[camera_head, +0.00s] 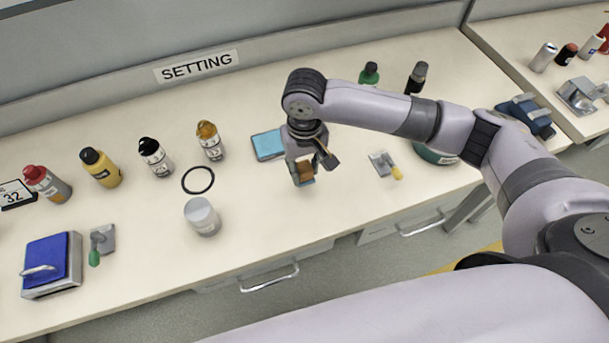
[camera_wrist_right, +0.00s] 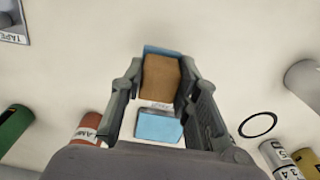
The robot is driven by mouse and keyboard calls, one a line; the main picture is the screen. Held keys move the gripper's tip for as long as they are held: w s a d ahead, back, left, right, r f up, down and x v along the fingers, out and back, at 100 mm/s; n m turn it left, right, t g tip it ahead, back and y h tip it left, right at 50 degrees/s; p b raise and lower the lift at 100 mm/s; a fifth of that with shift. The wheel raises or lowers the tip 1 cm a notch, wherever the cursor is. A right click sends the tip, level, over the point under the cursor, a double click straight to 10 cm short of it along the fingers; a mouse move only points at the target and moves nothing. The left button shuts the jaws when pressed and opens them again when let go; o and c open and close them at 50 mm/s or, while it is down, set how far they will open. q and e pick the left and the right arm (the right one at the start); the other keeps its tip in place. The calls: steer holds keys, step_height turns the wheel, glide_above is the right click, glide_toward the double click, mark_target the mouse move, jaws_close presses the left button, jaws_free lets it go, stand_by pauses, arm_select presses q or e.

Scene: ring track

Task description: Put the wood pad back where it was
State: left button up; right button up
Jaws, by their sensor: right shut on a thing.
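The wood pad (camera_head: 306,169) is a small brown block between the fingers of my right gripper (camera_head: 302,173). In the right wrist view the wood pad (camera_wrist_right: 161,77) shows brown with a blue edge at its far end. My right gripper (camera_wrist_right: 158,100) is shut on it, above the bench. My left gripper is not in view.
A small grey tool with a yellow tip (camera_head: 384,164) lies to the right. The bench (camera_head: 275,215) is clear in front of the gripper.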

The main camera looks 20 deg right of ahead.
mark_target(305, 178)
steer(key=shift+f, duration=2)
steer(key=shift+f, duration=0.1)
steer(key=o, duration=1.1)
step_height(305, 178, up, 12)
steer(key=shift+r+b, duration=0.15)
steer(key=shift+b, duration=0.15)
